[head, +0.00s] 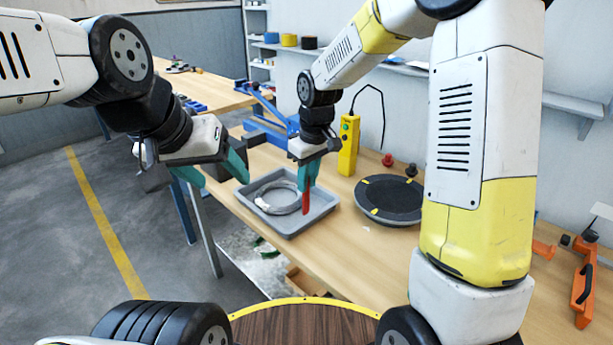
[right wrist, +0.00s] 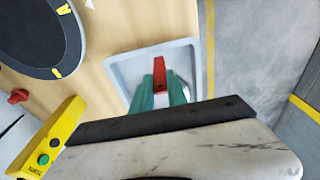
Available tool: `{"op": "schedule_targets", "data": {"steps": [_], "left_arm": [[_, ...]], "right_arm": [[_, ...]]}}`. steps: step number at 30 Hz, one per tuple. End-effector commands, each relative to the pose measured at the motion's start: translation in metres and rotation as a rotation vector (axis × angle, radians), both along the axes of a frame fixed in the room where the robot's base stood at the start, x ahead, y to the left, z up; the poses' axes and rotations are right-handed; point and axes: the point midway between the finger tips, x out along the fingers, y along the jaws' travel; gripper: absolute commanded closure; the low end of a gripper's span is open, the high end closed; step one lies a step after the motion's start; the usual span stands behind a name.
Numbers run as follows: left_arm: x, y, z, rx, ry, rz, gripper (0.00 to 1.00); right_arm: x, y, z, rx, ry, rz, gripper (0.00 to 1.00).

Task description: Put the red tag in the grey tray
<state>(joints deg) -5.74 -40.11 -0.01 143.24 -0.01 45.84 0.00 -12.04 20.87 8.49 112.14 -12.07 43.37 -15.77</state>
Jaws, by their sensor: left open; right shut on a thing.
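The red tag (head: 306,199) hangs from my right gripper (head: 307,178), whose teal fingers are shut on it. In the head view it overlaps the right part of the grey tray (head: 328,203); whether it touches the tray is unclear. The right wrist view shows the red tag (right wrist: 159,73) between the fingertips, with the grey tray (right wrist: 186,48) behind it. A coil of pale grey cable (head: 270,207) lies in the tray. My left gripper (head: 220,172) is open and empty, to the left of the tray.
A round dark turntable (head: 388,200) stands right of the tray. A yellow control box (head: 348,145) with a black cable stands behind. Red and dark knobs (head: 388,160) are beside it. An orange tool (head: 583,285) is at the far right. The wooden bench front (head: 355,262) is clear.

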Motion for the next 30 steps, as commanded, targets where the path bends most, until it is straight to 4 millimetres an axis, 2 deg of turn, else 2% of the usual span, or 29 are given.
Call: {"op": "schedule_targets", "data": {"steps": [3,9,16,27,28,30], "left_arm": [[0.0,0.0,0.0,0.0,0.0,0.0,0.36],[0.0,0.0,0.0,0.0,0.0,0.0,0.36],[0.0,0.0,0.0,0.0,0.0,0.0,0.36],[0.0,0.0,0.0,0.0,0.0,0.0,0.36],[0.0,0.0,0.0,0.0,0.0,0.0,0.36],[0.0,0.0,0.0,0.0,0.0,0.0,0.36]], "right_arm": [[0.016,0.0,-0.001,0.0,0.0,0.0,1.0],[0.029,0.0,-0.003,0.0,0.0,0.0,1.0],[0.028,0.0,-0.036,-0.001,0.003,0.001,1.0],[0.028,0.0,-0.041,-0.001,0.001,0.0,1.0],[0.028,0.0,-0.041,0.0,0.0,0.0,0.79],[0.028,0.0,-0.041,0.0,0.0,0.0,0.66]]}}
